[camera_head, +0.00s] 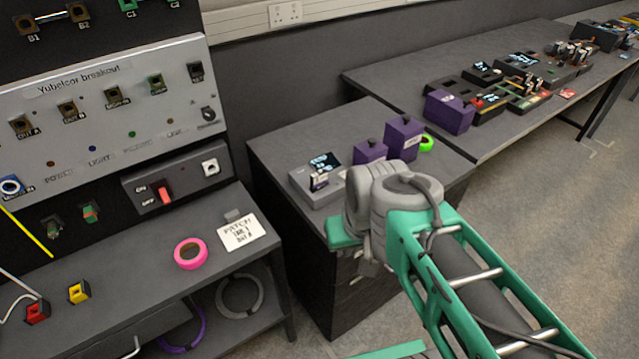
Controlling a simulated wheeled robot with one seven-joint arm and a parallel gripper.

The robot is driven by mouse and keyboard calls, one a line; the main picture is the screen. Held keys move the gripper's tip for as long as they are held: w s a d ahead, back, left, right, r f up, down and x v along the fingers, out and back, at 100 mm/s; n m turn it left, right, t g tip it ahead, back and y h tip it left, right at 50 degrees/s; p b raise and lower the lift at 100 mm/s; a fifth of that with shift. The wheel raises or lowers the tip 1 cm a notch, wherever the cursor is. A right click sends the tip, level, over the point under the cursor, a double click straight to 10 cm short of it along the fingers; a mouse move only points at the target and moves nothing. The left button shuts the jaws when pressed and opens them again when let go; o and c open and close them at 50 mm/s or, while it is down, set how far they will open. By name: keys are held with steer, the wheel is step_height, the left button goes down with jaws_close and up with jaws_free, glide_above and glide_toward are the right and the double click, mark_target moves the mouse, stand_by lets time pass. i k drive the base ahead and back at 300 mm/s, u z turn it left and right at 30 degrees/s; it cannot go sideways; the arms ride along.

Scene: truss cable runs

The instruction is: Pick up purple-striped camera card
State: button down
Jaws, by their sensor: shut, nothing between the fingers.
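On the middle cabinet a grey device (302,178) with a dark screen holds a small upright card-like piece (319,183) with purple and white on it. This may be the purple-striped camera card, but it is too small to be sure of its stripes. Two purple boxes with dark knobs, a shorter one (369,153) and a taller one (403,140), stand to the right of the device. My green truss arm rises from the lower right, and its grey joint is in front of the cabinet's right part. My gripper's fingers do not show.
A bright green ring (427,143) lies by the purple boxes. The left bench carries a pink tape roll (190,253), a handwritten note (241,232) and red and yellow connectors. A back table (400,82) holds a larger purple box (448,112) and several devices. Floor is clear at right.

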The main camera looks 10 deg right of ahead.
mark_target(318, 181)
steer(key=u, duration=3.3)
steer(key=k, duration=1.05)
steer(key=z, duration=1.05)
steer(key=i, duration=1)
steer(key=z, duration=0.05)
